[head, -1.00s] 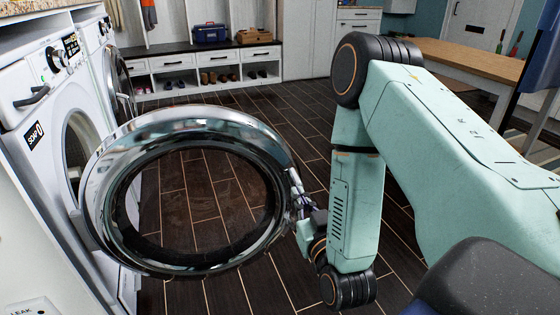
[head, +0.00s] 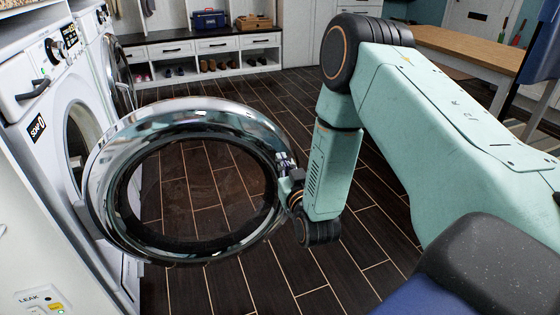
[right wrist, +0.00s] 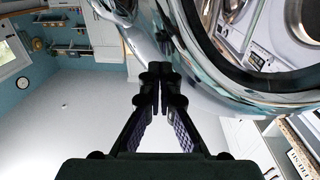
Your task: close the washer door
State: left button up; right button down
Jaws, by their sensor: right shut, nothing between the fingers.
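The washer door (head: 112,215) is a round chrome ring with a dark-rimmed clear window, swung wide open from the white washer (head: 38,120) at the left. The washer's round opening (head: 76,150) shows behind it. My right gripper (head: 284,168) is at the door's right rim, on the edge away from the washer, touching or very close to it. In the right wrist view the gripper's fingers (right wrist: 158,75) are together and empty, with the chrome door rim (right wrist: 205,80) just beyond and above them. My left gripper is not in view.
A second front-loader (head: 118,75) stands beyond the washer. A bench with shoe cubbies (head: 200,47) is at the back, and a wooden table (head: 465,50) at the back right. The dark tiled floor (head: 290,110) between is clear.

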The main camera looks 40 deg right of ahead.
aim_at(277, 150)
jog(key=shift+b+x, duration=0.4)
jog(key=shift+x, duration=0.95)
jog(key=shift+w+d, duration=0.1)
jog(key=shift+d, duration=0.05)
